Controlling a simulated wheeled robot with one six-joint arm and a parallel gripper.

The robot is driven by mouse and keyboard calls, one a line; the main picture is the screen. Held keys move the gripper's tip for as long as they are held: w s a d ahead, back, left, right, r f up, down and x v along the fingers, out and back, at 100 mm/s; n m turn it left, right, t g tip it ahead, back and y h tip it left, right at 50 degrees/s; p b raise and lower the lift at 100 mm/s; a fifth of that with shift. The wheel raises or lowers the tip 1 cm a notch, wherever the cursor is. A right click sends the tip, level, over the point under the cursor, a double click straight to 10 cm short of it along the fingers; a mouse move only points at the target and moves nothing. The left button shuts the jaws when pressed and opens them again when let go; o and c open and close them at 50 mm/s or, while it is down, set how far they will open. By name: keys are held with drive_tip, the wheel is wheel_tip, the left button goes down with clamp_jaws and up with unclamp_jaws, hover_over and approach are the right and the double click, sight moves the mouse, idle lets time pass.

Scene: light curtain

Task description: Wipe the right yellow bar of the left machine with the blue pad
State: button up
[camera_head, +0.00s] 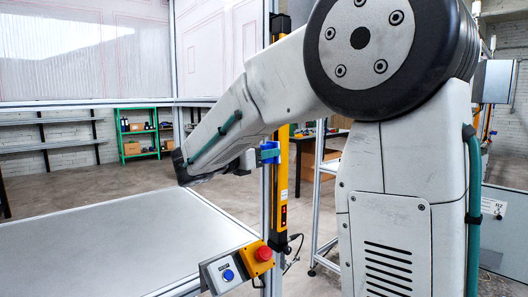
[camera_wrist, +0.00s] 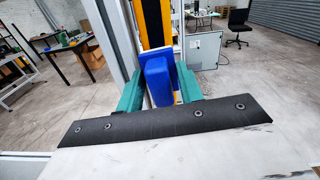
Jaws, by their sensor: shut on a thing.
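The yellow bar (camera_head: 281,190) is a tall upright strip on the machine's post, right of the grey table. It also shows in the wrist view (camera_wrist: 153,22), straight ahead of my gripper. My gripper (camera_wrist: 160,74) has teal fingers and is shut on the blue pad (camera_wrist: 158,84). The pad also shows in the head view (camera_head: 268,145), at the upper-middle part of the bar. The pad is right in front of the bar and covers its lower part in the wrist view. I cannot tell whether they touch.
A control box with a red button (camera_head: 263,254) and a blue button stands low at the table corner. The grey table (camera_head: 110,240) is bare. A green shelf (camera_head: 138,133) stands far back. A grey cabinet (camera_wrist: 203,52) and chair (camera_wrist: 238,25) stand beyond the bar.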

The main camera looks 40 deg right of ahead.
drive_tip(key=shift+a+f, duration=0.15)
drive_tip(key=shift+f, duration=5.1)
drive_tip(key=shift+s+r, duration=0.2)
drive_tip(key=shift+r, duration=2.7)
drive_tip(key=shift+s+r, duration=0.15)
drive_tip(key=shift+r, duration=2.7)
drive_tip(key=shift+f, duration=5.8)
drive_tip(key=shift+w, duration=0.15)
